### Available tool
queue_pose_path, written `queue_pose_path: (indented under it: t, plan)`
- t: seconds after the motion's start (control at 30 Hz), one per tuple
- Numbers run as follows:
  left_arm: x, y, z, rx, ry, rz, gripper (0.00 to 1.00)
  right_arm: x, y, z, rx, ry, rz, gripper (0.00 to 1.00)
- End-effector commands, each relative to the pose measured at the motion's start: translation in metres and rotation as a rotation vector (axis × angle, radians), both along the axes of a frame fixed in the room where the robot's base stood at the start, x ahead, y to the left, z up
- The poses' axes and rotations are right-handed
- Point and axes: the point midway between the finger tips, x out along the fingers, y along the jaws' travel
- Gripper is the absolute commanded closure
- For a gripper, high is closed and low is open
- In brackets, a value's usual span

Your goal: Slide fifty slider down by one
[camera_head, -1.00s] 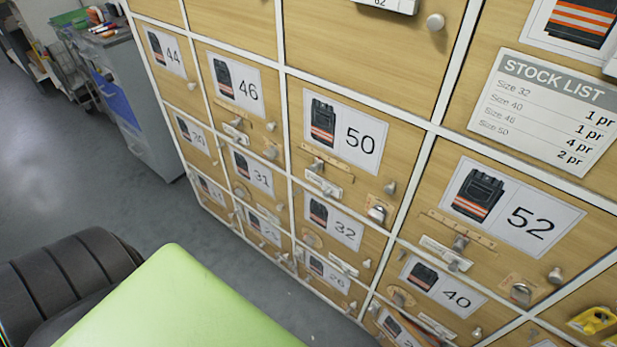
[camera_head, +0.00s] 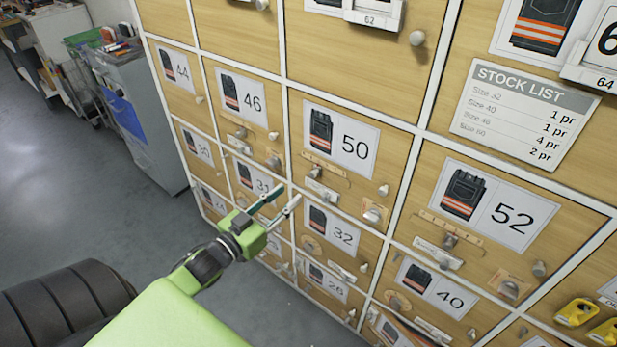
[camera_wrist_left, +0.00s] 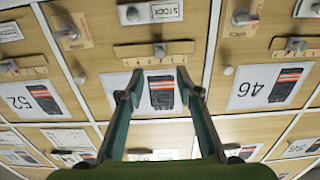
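The fifty slider (camera_head: 315,171) is a small grey knob on a wooden scale strip, below the picture card (camera_head: 341,137) marked 50. A stock plate (camera_head: 321,190) sits just under the strip. In the upside-down left wrist view, the slider knob (camera_wrist_left: 159,50) is near the middle of its strip (camera_wrist_left: 128,51), above the card between 52 and 46. My left gripper (camera_head: 289,193) is open and empty, below and left of the slider in the head view, apart from it. In the wrist view its fingers (camera_wrist_left: 157,88) straddle the card's picture; the card's number is hidden. My right gripper is not in view.
Similar drawers surround it: 46 (camera_head: 240,92), 52 (camera_head: 505,205) and 32 (camera_head: 333,228). A round knob (camera_head: 384,190) and a dial (camera_head: 372,214) stick out right of the fifty slider. A stock list (camera_head: 522,115) hangs upper right.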

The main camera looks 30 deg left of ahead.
Motion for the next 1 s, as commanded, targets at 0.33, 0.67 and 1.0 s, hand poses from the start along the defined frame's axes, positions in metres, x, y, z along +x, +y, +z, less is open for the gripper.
queue_pose_path:
  t: [0.33, 0.67, 1.0]
  plan:
    - [0.065, -0.005, 0.001, 0.0, -0.001, 0.001, 0.68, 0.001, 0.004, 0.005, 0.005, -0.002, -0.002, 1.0]
    - [0.098, -0.007, 0.0, 0.001, 0.002, 0.001, 0.68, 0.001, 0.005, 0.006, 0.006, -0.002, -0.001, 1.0]
    - [0.101, -0.008, -0.001, 0.0, 0.003, 0.001, 0.68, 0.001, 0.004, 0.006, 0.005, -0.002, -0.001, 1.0]
